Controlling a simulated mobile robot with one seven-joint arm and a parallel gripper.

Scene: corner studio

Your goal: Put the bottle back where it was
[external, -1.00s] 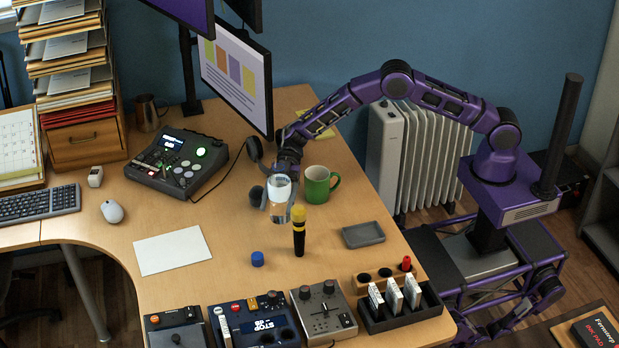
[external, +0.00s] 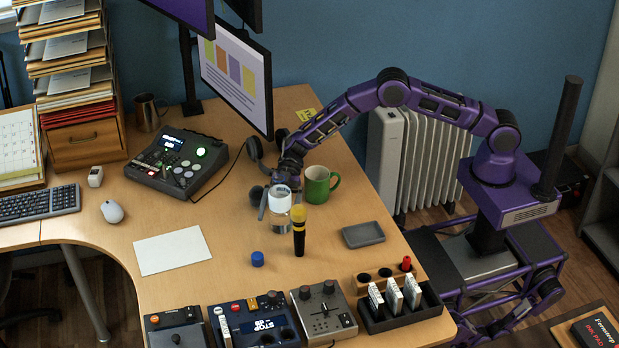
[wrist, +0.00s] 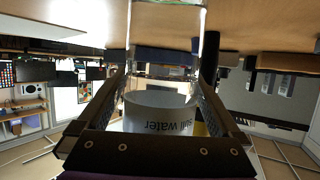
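The bottle (external: 280,203) is clear with a white label and stands upright in the external view. The wrist view shows the label (wrist: 158,116) with "still water" upside down. My gripper (external: 279,206) has one finger on each side of the bottle; both fingers (wrist: 161,78) flank it in the wrist view and look shut on it. The bottle is low over the desk (external: 215,285), behind a black microphone with a yellow top (external: 299,234). I cannot tell whether its base touches the desk.
The microphone stands upright very close to the bottle. A green mug (external: 318,186) is just right of my gripper. Control boxes (external: 325,310) line the front edge.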

